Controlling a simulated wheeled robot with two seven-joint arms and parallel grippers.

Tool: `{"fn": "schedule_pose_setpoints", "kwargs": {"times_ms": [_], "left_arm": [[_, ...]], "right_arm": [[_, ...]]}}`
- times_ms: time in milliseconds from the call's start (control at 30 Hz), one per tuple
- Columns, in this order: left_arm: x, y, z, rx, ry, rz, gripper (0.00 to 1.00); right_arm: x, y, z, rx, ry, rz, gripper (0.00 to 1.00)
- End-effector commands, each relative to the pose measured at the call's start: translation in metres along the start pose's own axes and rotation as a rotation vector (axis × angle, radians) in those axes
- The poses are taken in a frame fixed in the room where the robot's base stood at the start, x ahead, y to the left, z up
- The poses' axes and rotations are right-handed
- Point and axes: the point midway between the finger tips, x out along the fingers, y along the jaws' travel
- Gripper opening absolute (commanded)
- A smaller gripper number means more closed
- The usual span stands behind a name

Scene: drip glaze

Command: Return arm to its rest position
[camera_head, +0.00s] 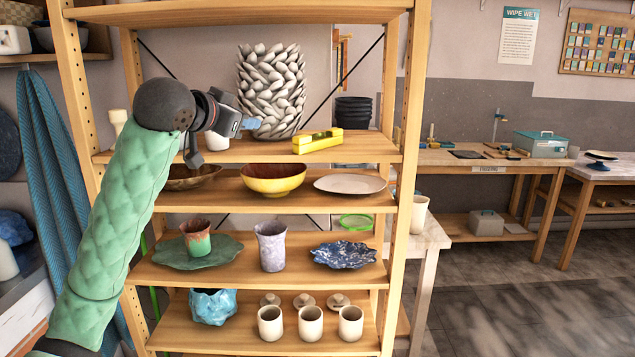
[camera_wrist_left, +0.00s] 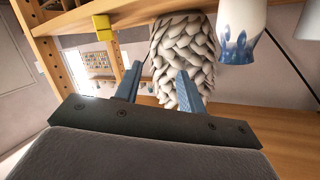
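My left arm, in a green quilted sleeve, reaches in from the left in the head view. Its gripper (camera_head: 250,123) is at the upper shelf, in front of the white leaf-textured vase (camera_head: 271,90). In the left wrist view the two blue fingers (camera_wrist_left: 160,88) stand apart with nothing held between them. The textured vase (camera_wrist_left: 182,50) shows beyond the fingers. I cannot tell the exact gap between fingers and vase. My right gripper is not in view.
The wooden shelf (camera_head: 225,280) holds a yellow level (camera_head: 317,141), a yellow bowl (camera_head: 273,179), plates and cups. A blue-and-white vessel (camera_wrist_left: 240,30) shows beside the textured vase in the wrist view. A blue towel (camera_head: 66,190) hangs at left. Open floor lies at right.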

Motion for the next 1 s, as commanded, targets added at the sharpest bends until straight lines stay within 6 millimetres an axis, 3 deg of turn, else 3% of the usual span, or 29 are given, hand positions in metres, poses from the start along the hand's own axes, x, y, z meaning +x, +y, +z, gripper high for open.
{"fn": "schedule_pose_setpoints", "kwargs": {"times_ms": [367,700,1000], "left_arm": [[0.006,0.027,0.076,-0.001,-0.076,-0.101,0.40],[0.009,0.070,0.181,-0.061,-0.203,-0.137,0.40],[-0.002,0.117,0.274,-0.137,-0.330,-0.135,0.40]], "right_arm": [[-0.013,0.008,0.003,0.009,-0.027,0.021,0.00],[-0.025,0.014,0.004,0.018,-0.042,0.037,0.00],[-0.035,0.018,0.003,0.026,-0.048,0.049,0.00]]}}
